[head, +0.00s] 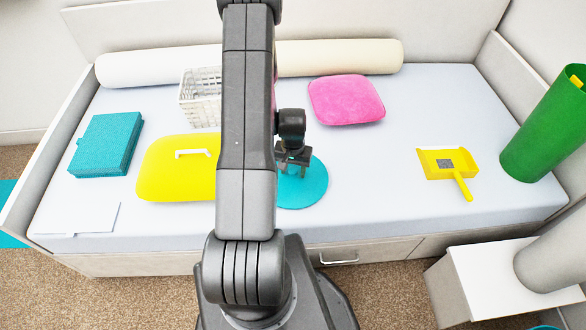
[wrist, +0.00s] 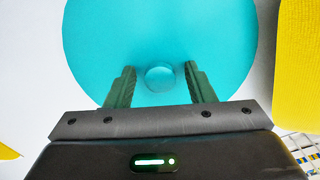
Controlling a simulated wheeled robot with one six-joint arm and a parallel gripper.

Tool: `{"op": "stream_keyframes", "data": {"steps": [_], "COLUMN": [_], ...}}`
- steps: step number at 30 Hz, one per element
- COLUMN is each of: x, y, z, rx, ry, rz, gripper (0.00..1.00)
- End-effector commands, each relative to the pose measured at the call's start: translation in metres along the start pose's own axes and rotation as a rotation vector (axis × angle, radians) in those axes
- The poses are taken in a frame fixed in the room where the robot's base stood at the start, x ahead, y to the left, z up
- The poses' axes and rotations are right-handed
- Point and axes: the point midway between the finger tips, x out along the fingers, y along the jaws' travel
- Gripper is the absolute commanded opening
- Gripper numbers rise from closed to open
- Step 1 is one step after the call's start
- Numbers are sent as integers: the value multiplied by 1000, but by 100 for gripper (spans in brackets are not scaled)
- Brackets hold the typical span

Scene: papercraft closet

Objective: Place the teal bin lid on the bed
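The teal bin lid (head: 312,190) is a flat round disc lying on the pale bed (head: 380,205), near the front edge and partly behind my arm. In the wrist view the lid (wrist: 160,25) fills the upper middle, with a small round knob (wrist: 160,78) at its centre. My gripper (head: 292,168) is over the lid. In the wrist view its fingers (wrist: 161,80) are apart, one on each side of the knob, with a visible gap to it on both sides. It holds nothing.
A white side table (head: 490,285) stands front right.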

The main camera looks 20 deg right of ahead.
Motion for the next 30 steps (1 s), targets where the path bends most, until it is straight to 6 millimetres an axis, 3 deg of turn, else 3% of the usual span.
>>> {"op": "stream_keyframes", "data": {"steps": [10, 24, 30], "x": [-11, -95, -117], "y": [0, 0, 0], "z": [-1, -1, 0], "rx": [0, 0, 0], "ry": [2, 3, 1], "rz": [0, -2, -2], "gripper": [49, 49, 49]}}
